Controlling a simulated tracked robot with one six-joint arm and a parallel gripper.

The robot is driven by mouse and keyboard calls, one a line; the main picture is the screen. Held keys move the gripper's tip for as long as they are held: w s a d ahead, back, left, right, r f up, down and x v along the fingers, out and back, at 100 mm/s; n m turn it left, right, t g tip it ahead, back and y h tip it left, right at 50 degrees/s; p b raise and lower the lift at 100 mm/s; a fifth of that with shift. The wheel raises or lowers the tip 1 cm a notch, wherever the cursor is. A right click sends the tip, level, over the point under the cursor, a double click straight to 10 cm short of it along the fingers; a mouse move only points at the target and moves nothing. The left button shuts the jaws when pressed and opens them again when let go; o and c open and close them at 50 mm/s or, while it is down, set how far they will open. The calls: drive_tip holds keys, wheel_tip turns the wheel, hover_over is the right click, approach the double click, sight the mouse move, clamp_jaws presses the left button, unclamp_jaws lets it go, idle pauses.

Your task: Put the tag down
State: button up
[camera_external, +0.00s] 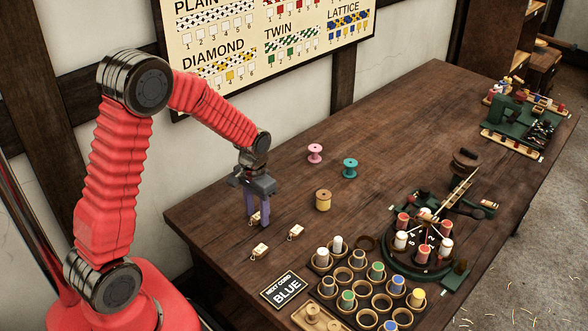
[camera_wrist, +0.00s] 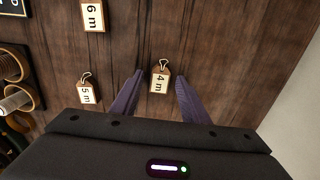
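A small pale tag marked 4 m (camera_wrist: 160,80), with a string loop, lies flat on the wooden table between my gripper's fingers. It also shows, partly hidden by a finger, in the external view (camera_external: 255,218). My gripper (camera_external: 257,222) points down with its purple fingertips close to the table. In the wrist view my gripper (camera_wrist: 159,76) is open, with a gap on each side of the tag. Two similar tags lie nearby, one marked 6 m (camera_wrist: 93,17) and one marked 5 m (camera_wrist: 86,94).
Pink (camera_external: 315,153), teal (camera_external: 350,168) and tan (camera_external: 323,200) spools stand beyond the tags. A round braiding stand (camera_external: 420,245) is at the right.

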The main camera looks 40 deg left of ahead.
sight(257, 217)
wheel_tip(257, 217, up, 12)
idle(0.9)
drive_tip(key=shift+r, duration=0.1)
idle(0.3)
drive_tip(key=s+d+r+t, duration=0.2)
drive_tip(key=s+r, duration=0.4)
drive_tip(key=s, duration=0.3)
drive_tip(key=s+d+r+t, duration=0.3)
drive_tip(key=s+r, duration=0.3)
drive_tip(key=s, duration=0.4)
drive_tip(key=shift+s+d+r+t, duration=0.2)
drive_tip(key=shift+d+r+t, duration=0.1)
drive_tip(key=shift+d, duration=0.45)
drive_tip(key=shift+o, duration=0.2)
